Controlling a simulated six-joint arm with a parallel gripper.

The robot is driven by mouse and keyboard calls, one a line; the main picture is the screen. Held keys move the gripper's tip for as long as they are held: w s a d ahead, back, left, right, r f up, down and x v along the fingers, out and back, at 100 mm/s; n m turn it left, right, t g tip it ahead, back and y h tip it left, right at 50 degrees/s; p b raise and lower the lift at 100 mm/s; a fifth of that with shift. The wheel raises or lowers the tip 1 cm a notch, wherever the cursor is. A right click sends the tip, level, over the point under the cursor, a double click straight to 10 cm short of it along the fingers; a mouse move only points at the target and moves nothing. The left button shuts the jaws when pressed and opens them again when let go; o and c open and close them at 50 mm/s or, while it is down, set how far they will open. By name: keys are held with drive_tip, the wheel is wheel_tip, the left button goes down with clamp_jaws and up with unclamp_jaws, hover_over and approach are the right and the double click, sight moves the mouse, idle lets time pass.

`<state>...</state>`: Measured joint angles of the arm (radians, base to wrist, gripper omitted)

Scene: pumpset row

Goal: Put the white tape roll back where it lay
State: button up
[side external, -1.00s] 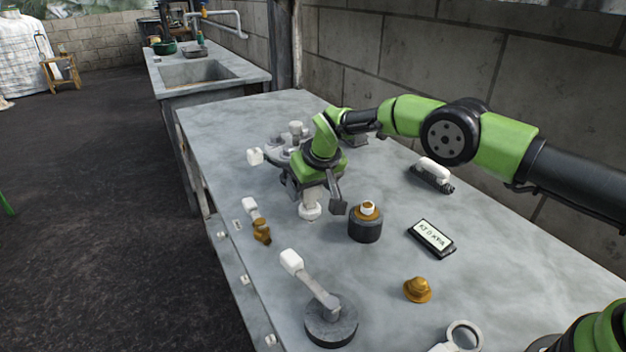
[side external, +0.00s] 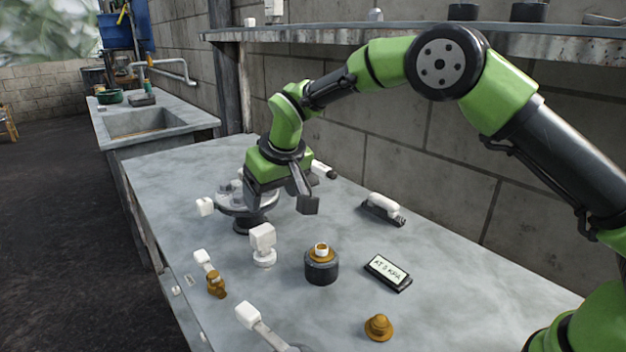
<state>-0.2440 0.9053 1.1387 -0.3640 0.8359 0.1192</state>
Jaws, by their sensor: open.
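My gripper (side external: 284,204) is open, pointing down, above and to the left of that stack. I see nothing between its fingers. A white fitting with a block-shaped top (side external: 263,245) stands upright on the bench below my gripper, apart from it.
A grey round fixture with white knobs (side external: 245,203) stands behind my gripper. A wall shelf (side external: 380,38) hangs above.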

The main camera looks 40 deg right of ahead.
drive_tip(key=s+d+r+m+t, duration=0.1)
drive_tip(key=s+d+r, duration=0.1)
drive_tip(key=s+r, duration=0.45)
drive_tip(key=s+d+r+m, duration=0.1)
drive_tip(key=s+d+r, duration=0.2)
drive_tip(key=s+r, duration=0.35)
drive_tip(key=s+d+r+m+t+y, duration=0.1)
drive_tip(key=s+d+m+y, duration=0.1)
drive_tip(key=s, duration=1.6)
drive_tip(key=shift+s+r+t, duration=0.25)
drive_tip(key=shift+s+t, duration=0.05)
drive_tip(key=shift+s, duration=0.1)
